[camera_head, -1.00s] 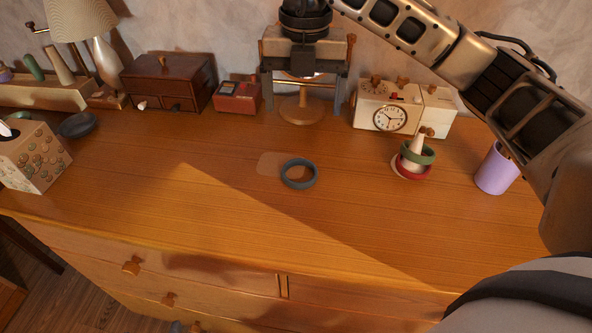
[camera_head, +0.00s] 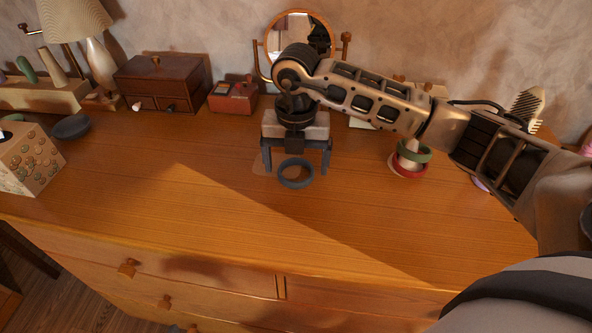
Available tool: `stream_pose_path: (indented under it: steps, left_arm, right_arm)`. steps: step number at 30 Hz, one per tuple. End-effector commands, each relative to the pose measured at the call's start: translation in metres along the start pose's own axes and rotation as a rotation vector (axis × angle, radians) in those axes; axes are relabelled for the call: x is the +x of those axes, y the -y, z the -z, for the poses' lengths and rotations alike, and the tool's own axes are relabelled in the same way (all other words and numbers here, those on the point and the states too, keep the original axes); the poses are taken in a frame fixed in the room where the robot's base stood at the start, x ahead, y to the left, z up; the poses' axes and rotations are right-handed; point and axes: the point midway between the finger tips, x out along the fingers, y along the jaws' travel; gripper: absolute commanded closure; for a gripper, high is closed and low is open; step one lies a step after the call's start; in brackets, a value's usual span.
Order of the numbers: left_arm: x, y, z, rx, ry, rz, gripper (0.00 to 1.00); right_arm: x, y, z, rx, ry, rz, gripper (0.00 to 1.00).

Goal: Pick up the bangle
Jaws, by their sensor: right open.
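A dark grey bangle (camera_head: 295,184) lies flat on the wooden dresser top, near the middle of the head view. My right gripper (camera_head: 296,168) is just above and behind it, pointing down. Its two dark fingers are spread wide, one to each side of the bangle, with nothing between them that I can see held. Whether the fingers are level with the bangle's height is hard to tell. A green bangle (camera_head: 414,153) and a red bangle (camera_head: 408,170) sit on a small cone stand at the right, partly behind my right arm. My left gripper is not in view.
The dresser top (camera_head: 190,215) is clear in front and to the left. Behind stand a round mirror (camera_head: 299,35), a red box (camera_head: 233,97) and a dark wooden box (camera_head: 163,84). A tissue box (camera_head: 28,160) and dark dish (camera_head: 72,127) are at left.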

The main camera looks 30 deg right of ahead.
Motion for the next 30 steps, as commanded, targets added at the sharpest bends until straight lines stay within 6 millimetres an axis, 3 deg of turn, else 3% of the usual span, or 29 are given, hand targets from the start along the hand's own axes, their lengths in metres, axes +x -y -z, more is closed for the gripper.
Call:
stream_pose_path:
  steps: [10, 15, 25, 30]
  left_arm:
    - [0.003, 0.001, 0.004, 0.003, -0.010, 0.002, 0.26]
    - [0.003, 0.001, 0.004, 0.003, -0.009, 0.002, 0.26]
    - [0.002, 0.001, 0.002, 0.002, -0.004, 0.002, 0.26]
    - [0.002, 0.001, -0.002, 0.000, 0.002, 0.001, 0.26]
  right_arm:
    - [0.009, 0.000, 0.000, -0.001, 0.000, -0.001, 0.15]
    - [0.009, 0.000, 0.000, -0.001, 0.000, -0.001, 0.60]
    - [0.007, 0.000, 0.000, -0.001, 0.000, -0.001, 0.61]
    - [-0.003, -0.001, 0.000, -0.002, 0.003, -0.003, 0.61]
